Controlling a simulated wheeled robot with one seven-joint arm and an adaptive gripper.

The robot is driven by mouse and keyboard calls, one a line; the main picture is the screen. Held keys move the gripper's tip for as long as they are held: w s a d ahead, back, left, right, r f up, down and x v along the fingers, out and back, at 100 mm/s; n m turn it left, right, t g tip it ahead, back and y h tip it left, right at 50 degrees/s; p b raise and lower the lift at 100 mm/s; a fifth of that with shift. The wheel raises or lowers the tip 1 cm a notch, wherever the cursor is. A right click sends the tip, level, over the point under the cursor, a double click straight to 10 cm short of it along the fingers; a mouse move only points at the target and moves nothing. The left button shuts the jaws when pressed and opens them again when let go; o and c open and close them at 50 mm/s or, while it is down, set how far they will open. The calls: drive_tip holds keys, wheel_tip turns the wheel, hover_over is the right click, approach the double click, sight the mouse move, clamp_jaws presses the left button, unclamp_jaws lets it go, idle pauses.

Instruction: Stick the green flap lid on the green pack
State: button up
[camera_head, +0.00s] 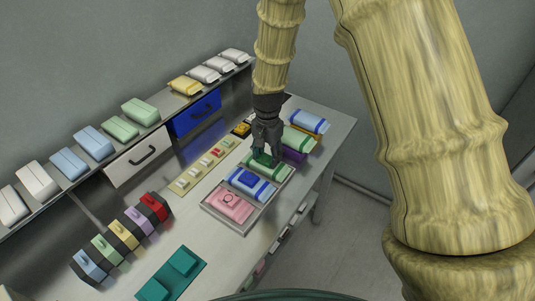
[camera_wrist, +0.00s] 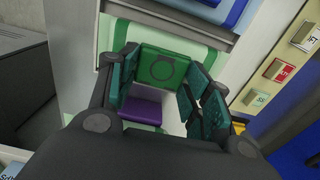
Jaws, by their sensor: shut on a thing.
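My gripper (camera_head: 265,151) points down over the grey tray (camera_head: 207,207) and is shut on the green flap lid (camera_head: 262,159). The green pack (camera_head: 272,171), pale with green bands, lies in the tray right below the lid. The lid is over or against its top; I cannot tell whether they touch. The fingers hide part of the pack.
The same tray holds a blue-banded pack (camera_head: 241,190) with a blue lid and a pink pack (camera_head: 226,209) with a pink lid. Behind my gripper stand another pale green pack (camera_head: 297,138), a purple block (camera_head: 293,154) and a blue pack (camera_head: 309,121). A beige strip (camera_head: 181,187) carries small coloured pieces.

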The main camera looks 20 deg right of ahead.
drive_tip(key=o, duration=0.7)
drive_tip(key=shift+o, duration=0.2)
wheel_tip(320, 180, up, 12)
idle(0.6)
